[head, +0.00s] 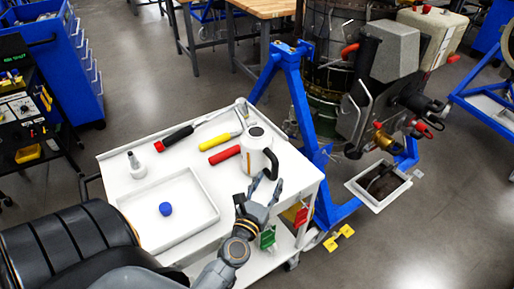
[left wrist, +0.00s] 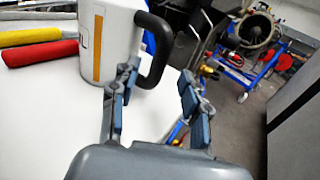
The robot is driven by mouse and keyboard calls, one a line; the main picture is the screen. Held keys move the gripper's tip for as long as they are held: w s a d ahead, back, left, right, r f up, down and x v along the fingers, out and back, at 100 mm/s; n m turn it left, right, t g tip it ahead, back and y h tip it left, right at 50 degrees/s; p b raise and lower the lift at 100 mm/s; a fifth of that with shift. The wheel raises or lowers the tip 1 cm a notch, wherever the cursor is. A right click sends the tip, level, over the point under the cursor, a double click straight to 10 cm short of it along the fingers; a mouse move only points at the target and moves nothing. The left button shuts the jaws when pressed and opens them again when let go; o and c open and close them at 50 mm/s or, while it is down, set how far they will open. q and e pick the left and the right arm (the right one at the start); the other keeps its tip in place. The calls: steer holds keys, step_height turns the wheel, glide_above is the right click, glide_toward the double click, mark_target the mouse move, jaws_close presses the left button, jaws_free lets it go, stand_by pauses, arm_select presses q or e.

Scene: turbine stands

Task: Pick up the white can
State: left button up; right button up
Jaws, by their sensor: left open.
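The white can (head: 257,152) stands upright near the right side of the white cart top, with a black handle on its right. In the left wrist view the can (left wrist: 108,42) is at the upper left, with an orange stripe and its black handle (left wrist: 157,50) towards the right. My left gripper (head: 265,187) is open and empty, just in front of the can at the cart's right edge. In the left wrist view its fingers (left wrist: 158,88) point towards the handle, with the left finger close to the can. I cannot tell whether it touches. My right gripper is not in view.
The cart (head: 115,172) also bears a white tray (head: 206,192) with a blue cap (head: 165,209), a red-handled tool (head: 175,138), a yellow-handled tool (head: 215,142), a red handle (head: 224,155) beside the can and a small bottle (head: 136,166). A blue turbine stand (head: 297,95) is close behind the cart.

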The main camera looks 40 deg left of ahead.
mark_target(274, 170)
arm_select(q)
steer(key=p+x, duration=0.1)
steer(key=x, duration=0.1)
steer(key=r+p+x, duration=0.1)
steer(key=x, duration=0.2)
steer(key=shift+w, duration=0.25)
steer(key=shift+w+a, duration=0.15)
steer(key=shift+w, duration=0.1)
steer(key=shift+s, duration=0.1)
jaws_close()
